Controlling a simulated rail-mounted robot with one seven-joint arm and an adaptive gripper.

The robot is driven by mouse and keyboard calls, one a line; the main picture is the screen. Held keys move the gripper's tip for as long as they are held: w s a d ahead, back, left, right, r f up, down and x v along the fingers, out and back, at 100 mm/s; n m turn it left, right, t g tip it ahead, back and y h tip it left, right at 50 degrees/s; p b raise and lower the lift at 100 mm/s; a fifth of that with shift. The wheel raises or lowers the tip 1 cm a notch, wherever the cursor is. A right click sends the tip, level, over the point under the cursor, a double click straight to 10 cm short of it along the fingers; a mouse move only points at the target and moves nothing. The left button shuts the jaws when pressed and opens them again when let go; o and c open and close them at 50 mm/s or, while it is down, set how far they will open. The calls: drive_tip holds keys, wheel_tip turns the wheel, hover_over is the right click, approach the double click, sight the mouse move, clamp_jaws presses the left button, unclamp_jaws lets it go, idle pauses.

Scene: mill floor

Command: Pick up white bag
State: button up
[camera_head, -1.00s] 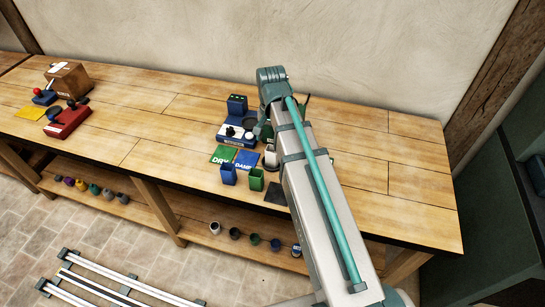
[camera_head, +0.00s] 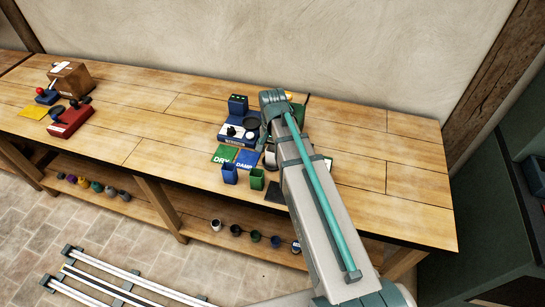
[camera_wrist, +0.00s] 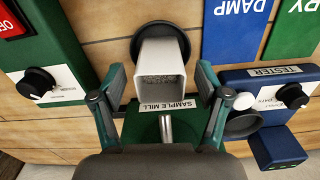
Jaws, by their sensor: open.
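A white, square-mouthed open bag or container (camera_wrist: 162,85) with grey grainy contents is in the middle of the wrist view, above the "SAMPLE MILL" label. My gripper (camera_wrist: 161,78) is open, with one finger on each side of it. A small gap shows on both sides. In the head view my arm hides the gripper and the white bag.
A green mill body (camera_wrist: 140,125) with a metal rod is close below the bag. A blue tester (camera_wrist: 270,90) is at right and a green switch box (camera_wrist: 40,65) at left. DRY (camera_head: 224,155) and DAMP mats lie on the bench.

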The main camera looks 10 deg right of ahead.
drive_tip(key=c, duration=1.4)
drive_tip(key=shift+r, duration=0.2)
